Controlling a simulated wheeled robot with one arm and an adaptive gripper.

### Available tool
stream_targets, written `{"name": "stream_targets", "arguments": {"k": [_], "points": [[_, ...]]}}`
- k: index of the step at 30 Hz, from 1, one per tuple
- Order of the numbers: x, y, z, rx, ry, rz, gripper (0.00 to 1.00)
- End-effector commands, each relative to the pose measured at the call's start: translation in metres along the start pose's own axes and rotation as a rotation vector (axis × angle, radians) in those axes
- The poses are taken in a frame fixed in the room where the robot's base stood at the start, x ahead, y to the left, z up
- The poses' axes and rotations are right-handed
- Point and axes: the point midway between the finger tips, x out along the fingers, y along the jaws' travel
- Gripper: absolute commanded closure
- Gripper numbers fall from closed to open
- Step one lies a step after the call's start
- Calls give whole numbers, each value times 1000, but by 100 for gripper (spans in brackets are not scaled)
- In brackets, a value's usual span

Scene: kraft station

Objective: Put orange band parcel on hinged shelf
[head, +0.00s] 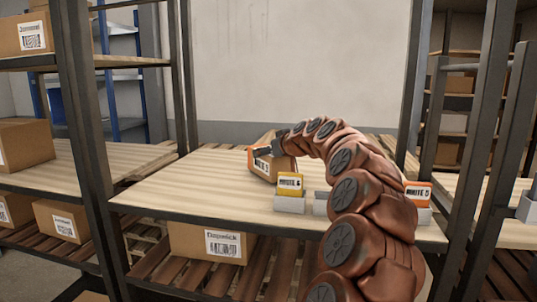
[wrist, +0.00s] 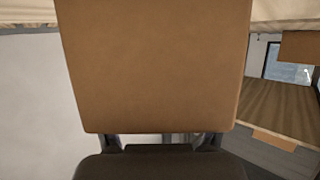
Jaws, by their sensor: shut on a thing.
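The orange band parcel (head: 284,170) is a brown box with an orange band at its left end. In the head view it is over the middle shelf board (head: 180,190), behind the yellow route card. My gripper (head: 266,150) is shut on it, partly hidden by the parcel and my arm. In the wrist view the parcel's plain brown face (wrist: 155,65) fills the upper middle, between the finger tips. I cannot tell whether the parcel touches the board. No hinge shows, so I cannot tell which board is the hinged shelf.
A yellow route card (head: 289,182) and an orange route card (head: 418,194) stand in grey holders along the board's front edge. A labelled carton (head: 205,243) is below. Dark rack posts (head: 84,150) rise at the left and right. The board's left part is clear.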

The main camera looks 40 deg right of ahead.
Motion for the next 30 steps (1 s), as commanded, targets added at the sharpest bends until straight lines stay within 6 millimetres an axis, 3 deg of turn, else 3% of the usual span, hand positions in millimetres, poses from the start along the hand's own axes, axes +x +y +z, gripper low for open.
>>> {"name": "stream_targets", "arguments": {"k": [15, 16, 23, 30], "points": [[4, -1, 10, 1, 1, -1, 76], [4, -1, 10, 0, 0, -1, 24], [4, -1, 9, 0, -1, -1, 0], [4, -1, 9, 0, -1, -1, 0]]}}
